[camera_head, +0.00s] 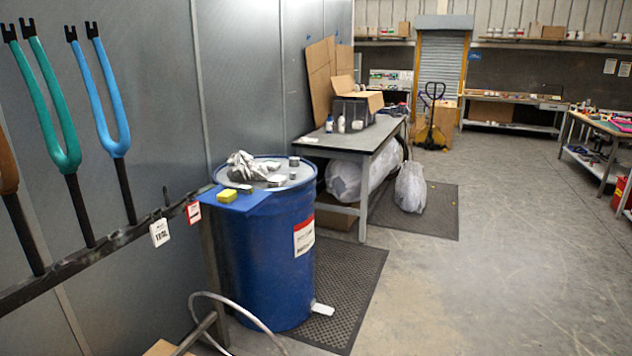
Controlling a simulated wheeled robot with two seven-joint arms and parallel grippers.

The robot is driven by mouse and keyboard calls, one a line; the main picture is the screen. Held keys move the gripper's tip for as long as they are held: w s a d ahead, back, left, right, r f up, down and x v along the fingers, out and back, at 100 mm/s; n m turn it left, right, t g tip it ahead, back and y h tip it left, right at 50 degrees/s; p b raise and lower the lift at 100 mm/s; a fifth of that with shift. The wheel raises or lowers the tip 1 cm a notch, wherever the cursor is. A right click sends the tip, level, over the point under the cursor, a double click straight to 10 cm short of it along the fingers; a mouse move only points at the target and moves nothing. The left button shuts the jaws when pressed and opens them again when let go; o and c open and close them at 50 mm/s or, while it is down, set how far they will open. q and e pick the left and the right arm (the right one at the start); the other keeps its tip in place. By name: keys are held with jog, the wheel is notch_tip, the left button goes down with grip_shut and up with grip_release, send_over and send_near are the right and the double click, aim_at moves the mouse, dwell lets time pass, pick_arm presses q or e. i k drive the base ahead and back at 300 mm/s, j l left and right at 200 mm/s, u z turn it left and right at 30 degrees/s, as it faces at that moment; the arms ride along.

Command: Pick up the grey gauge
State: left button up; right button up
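I cannot single out the grey gauge with certainty. Several small grey items are on the blue drum (270,265). A flat dark grey piece (240,187) lies beside a yellow block (227,195) on a blue board (236,205) at the drum's left. A small grey piece (277,180) lies on the drum lid, and a short grey cylinder (294,161) stands at its back. A crumpled grey-white cloth or glove pair (246,165) lies behind the board. Neither of my grippers is in view.
A rail (100,262) on the left holds teal and blue forks (104,90) upright, with hanging tags. A pale hose (240,312) curves in front of the drum. A workbench (350,140) with boxes and bottles stands behind. The floor on the right (480,270) is clear.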

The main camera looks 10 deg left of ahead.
aim_at(241, 188)
jog(key=i+l+z, duration=0.2)
jog(key=i, duration=0.3)
jog(key=i+l+z, duration=0.2)
jog(key=i, duration=0.35)
jog(key=i+u, duration=0.5)
jog(key=i+l+u, duration=0.1)
jog(key=i+u, duration=0.2)
jog(key=u, duration=0.2)
jog(key=i+j+u, duration=0.15)
jog(key=u, duration=0.3)
jog(key=i+j+u, duration=0.1)
jog(key=i+u, duration=0.15)
jog(key=u, duration=0.15)
jog(key=i+u, duration=0.2)
jog(key=u, duration=0.25)
jog(key=i+u, duration=0.2)
jog(key=u, duration=0.2)
jog(key=i+l+u, duration=0.1)
jog(key=u, duration=0.35)
jog(key=i+l, duration=0.05)
jog(key=i, duration=0.05)
